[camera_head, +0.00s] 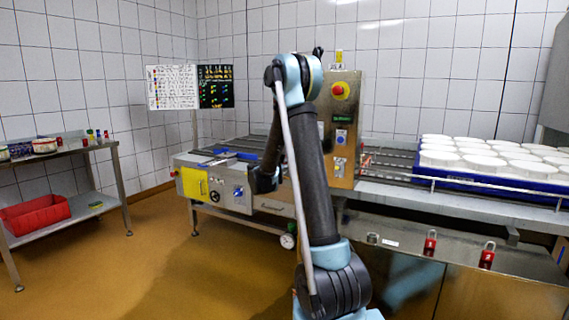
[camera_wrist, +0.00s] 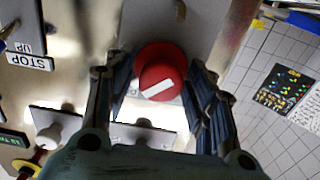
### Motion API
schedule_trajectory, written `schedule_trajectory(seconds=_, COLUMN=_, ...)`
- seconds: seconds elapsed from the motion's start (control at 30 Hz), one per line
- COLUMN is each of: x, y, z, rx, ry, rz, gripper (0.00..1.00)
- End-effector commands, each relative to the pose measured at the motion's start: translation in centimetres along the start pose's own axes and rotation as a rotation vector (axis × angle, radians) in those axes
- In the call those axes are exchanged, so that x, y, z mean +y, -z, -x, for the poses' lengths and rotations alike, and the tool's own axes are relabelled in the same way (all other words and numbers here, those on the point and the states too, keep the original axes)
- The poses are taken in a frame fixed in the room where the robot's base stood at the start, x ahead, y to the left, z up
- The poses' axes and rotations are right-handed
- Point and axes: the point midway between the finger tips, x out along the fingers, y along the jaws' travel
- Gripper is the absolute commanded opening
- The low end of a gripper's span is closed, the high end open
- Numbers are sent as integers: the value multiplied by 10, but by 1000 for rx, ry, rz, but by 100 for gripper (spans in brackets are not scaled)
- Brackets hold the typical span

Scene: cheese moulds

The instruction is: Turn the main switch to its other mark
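The main switch (camera_wrist: 160,72) is a round red knob with a white bar mark, on a grey plate in the wrist view. The bar lies slanted, its right end higher in the picture. My gripper (camera_wrist: 157,75) has one dark finger on each side of the knob. A narrow gap shows at the left finger; the right finger is very close, and I cannot tell whether it touches. In the head view my arm hides the switch, and my fingers are not clearly seen.
The control panel (camera_head: 346,165) with a red emergency button (camera_head: 340,90) stands behind my arm. A blue tray (camera_head: 480,185) of white moulds is at right.

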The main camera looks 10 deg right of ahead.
Motion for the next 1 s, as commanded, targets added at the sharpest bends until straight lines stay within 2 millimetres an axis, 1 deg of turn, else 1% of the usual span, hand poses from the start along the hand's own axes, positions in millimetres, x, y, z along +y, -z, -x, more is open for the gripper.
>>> schedule_trajectory(seconds=0.03, x=0, y=0, z=0, rx=0, ry=0, rz=0, gripper=33)
schedule_trajectory(seconds=0.07, x=0, y=0, z=0, rx=0, ry=0, rz=0, gripper=26)
schedule_trajectory(seconds=0.1, x=0, y=0, z=0, rx=0, ry=0, rz=0, gripper=17)
schedule_trajectory(seconds=0.13, x=0, y=0, z=0, rx=0, ry=0, rz=0, gripper=11)
schedule_trajectory(seconds=0.17, x=0, y=0, z=0, rx=0, ry=0, rz=0, gripper=10)
schedule_trajectory(seconds=0.27, x=0, y=0, z=-1, rx=0, ry=-1, rz=0, gripper=10)
schedule_trajectory(seconds=0.3, x=4, y=0, z=-3, rx=0, ry=-2, rz=1, gripper=10)
schedule_trajectory(seconds=0.57, x=2, y=0, z=-3, rx=1, ry=-5, rz=36, gripper=10)
schedule_trajectory(seconds=0.77, x=1, y=0, z=-4, rx=1, ry=-6, rz=140, gripper=10)
schedule_trajectory(seconds=1.0, x=0, y=0, z=-4, rx=0, ry=-6, rz=346, gripper=10)
